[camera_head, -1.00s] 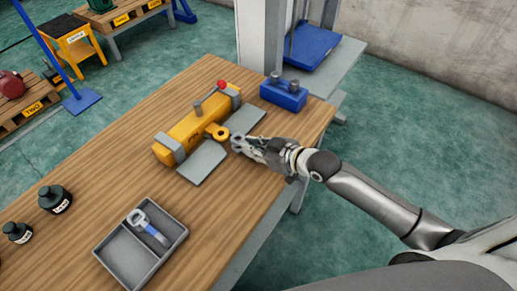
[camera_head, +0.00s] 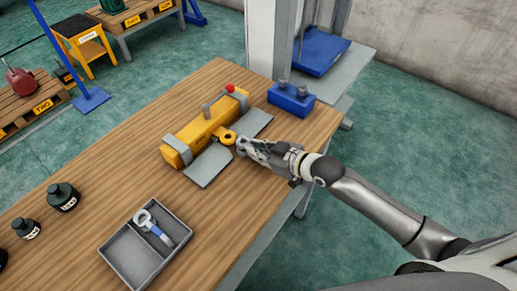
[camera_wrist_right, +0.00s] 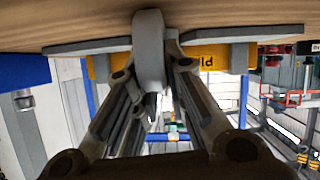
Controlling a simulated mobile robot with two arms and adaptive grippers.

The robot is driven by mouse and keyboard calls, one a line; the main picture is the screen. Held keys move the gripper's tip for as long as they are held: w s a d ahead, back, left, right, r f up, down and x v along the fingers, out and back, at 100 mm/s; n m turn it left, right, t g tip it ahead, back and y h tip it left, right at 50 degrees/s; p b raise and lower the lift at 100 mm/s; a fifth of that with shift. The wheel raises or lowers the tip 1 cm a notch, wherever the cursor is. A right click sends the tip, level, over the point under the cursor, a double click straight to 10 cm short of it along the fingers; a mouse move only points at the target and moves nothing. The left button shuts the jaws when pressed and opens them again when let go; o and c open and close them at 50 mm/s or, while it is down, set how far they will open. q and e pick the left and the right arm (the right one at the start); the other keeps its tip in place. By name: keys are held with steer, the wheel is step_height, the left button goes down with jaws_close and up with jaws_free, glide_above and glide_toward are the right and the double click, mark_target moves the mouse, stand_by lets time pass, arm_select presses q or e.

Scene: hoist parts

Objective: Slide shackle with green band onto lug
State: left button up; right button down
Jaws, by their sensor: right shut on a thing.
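The lug (camera_head: 228,137) is a yellow eye sticking out of the side of a yellow bar-shaped body (camera_head: 200,132) on the wooden table. My right gripper (camera_head: 250,148) is shut on a grey shackle (camera_head: 241,146), just to the right of the lug. In the right wrist view the shackle (camera_wrist_right: 149,50) stands upright between the fingertips (camera_wrist_right: 152,72). I see no green band on it; the fingers may cover it. I cannot tell whether the shackle touches the lug. My left gripper is not in view.
Grey clamps hold the yellow body, with flat grey plates (camera_head: 208,166) in front. A grey divided tray (camera_head: 128,262) holds a blue-banded shackle (camera_head: 152,228). A blue block (camera_head: 291,98) stands at the back right. Dark bottles (camera_head: 63,196) stand at the left.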

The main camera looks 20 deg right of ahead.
mark_target(240, 140)
steer(key=shift+w+a, duration=0.1)
steer(key=shift+w+a, duration=0.9)
steer(key=shift+w, duration=0.25)
steer(key=shift+w+a, duration=0.85)
steer(key=shift+w, duration=0.25)
steer(key=c, duration=1.4)
jaws_free()
steer(key=shift+s+d, duration=0.1)
steer(key=shift+s, duration=0.05)
steer(key=v, duration=1.2)
